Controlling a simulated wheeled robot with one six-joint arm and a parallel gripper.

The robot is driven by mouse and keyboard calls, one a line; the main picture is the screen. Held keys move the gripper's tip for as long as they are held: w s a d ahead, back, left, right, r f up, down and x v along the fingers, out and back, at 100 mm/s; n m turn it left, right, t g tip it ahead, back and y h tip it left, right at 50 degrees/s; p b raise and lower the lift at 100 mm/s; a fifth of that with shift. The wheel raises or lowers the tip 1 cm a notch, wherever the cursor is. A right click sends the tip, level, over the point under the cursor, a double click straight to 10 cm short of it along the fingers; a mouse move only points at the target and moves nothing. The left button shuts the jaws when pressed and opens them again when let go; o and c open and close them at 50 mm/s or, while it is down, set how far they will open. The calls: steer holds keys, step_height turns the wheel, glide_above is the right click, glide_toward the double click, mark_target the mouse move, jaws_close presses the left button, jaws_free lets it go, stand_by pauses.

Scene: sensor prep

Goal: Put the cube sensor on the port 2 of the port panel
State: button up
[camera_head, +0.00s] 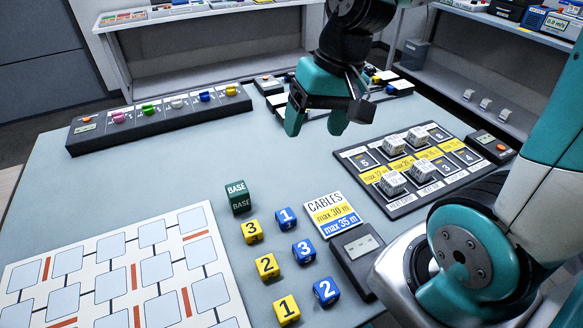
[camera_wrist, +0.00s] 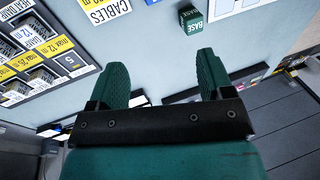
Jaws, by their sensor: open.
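A dark board (camera_head: 445,166) with numbered cells and yellow labels lies at the right of the table; cells 5, 3 and 4 show bare. Several white printed cubes, such as this white cube (camera_head: 393,183), sit on it; some also show in the wrist view (camera_wrist: 14,91). A long dark panel (camera_head: 88,138) with coloured pieces lies at the back left. I cannot tell which of these is the port panel, or which cube is the cube sensor. My gripper (camera_head: 316,118) is open and empty above the table's back middle; the wrist view shows its fingers spread (camera_wrist: 162,60).
A green BASE cube (camera_head: 238,197) and several numbered yellow cubes (camera_head: 267,267) and blue cubes (camera_head: 304,252) stand near the front middle. A CABLES card (camera_head: 331,214) lies beside them. A white diagram sheet (camera_head: 110,280) covers the front left. The table's middle is clear.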

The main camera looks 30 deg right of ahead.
steer(key=s+a+r+n+g+y, duration=0.1)
steer(key=s+a+r+n, duration=0.2)
steer(key=s+a+n, duration=0.6)
steer(key=shift+s+a, duration=0.7)
steer(key=shift+a, duration=0.35)
